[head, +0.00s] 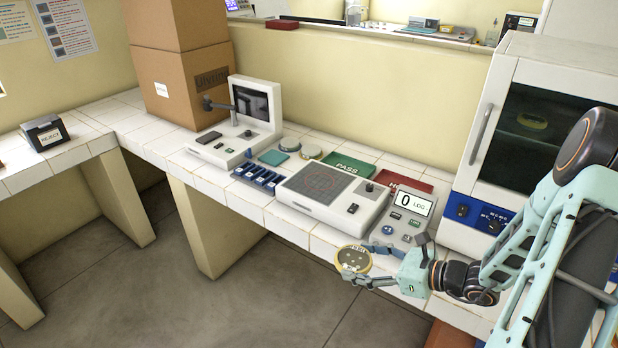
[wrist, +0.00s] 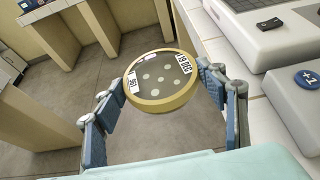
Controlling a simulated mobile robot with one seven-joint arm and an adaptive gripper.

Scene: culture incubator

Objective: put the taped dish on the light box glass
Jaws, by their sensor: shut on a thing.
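The taped dish (head: 354,259) is round, with a yellow tape band around its rim and pale spots inside. My gripper (head: 362,273) is shut on it and holds it in the air, off the bench's front edge. In the wrist view the dish (wrist: 161,82) sits between the two blue fingers, with white number labels on it. The light box (head: 330,190) stands on the bench, left of and beyond my gripper. Its dark glass (head: 320,184) looks bare. A corner of a white device also shows at the upper right of the wrist view.
A counter with a LOG display (head: 409,204) stands right of the light box, close to my arm. A white incubator (head: 540,130) is at the right. Green PASS (head: 352,168) and red (head: 405,184) mats lie behind the light box. A blue rack (head: 259,178) is at its left.

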